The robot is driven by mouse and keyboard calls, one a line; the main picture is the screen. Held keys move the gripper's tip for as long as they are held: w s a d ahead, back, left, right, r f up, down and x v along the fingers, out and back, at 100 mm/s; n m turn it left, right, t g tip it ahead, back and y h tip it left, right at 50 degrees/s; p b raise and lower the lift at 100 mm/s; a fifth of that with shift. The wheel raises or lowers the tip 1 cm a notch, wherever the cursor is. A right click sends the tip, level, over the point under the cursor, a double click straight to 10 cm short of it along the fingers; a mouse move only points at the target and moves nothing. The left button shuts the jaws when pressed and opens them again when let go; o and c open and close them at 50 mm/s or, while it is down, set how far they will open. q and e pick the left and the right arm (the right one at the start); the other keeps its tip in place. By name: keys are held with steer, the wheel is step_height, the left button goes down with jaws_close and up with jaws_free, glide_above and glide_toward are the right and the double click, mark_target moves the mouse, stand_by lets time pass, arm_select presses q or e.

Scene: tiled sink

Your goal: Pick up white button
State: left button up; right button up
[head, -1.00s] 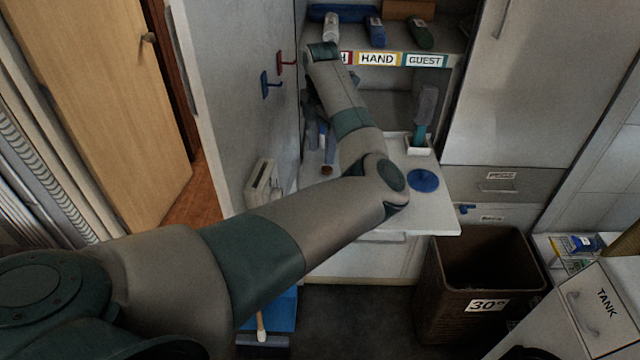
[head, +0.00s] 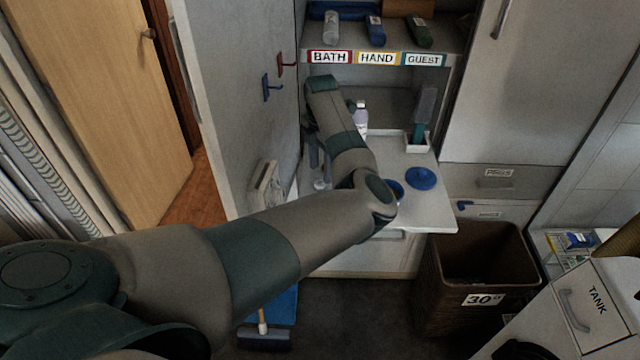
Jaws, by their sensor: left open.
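My left arm reaches in from the left over the white counter (head: 425,212). Its left gripper (head: 321,172) points down over the counter's left part, beside the grey side panel, and is open. The gripper is small and partly covered by my own arm. A small pale shape shows by the fingertips, but I cannot tell whether it is the white button or part of the gripper. No white button can be made out with certainty. My right gripper is not in view.
On the counter are a blue disc (head: 421,178), a partly hidden blue disc (head: 398,188), a pale bottle (head: 361,117) and a brush in a white holder (head: 417,145). A labelled shelf (head: 376,58) overhangs the back. A brown bin (head: 425,290) stands below right.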

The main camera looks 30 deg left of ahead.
mark_target(320, 183)
arm_select(q)
steer(key=shift+s+f+p, duration=0.1)
steer(key=shift+f+p, duration=0.2)
steer(key=shift+f, duration=0.05)
step_height(320, 183, down, 3)
steer(key=shift+a+p, duration=0.1)
steer(key=shift+p, duration=0.55)
steer(key=shift+f, duration=0.4)
steer(key=c, duration=1.1)
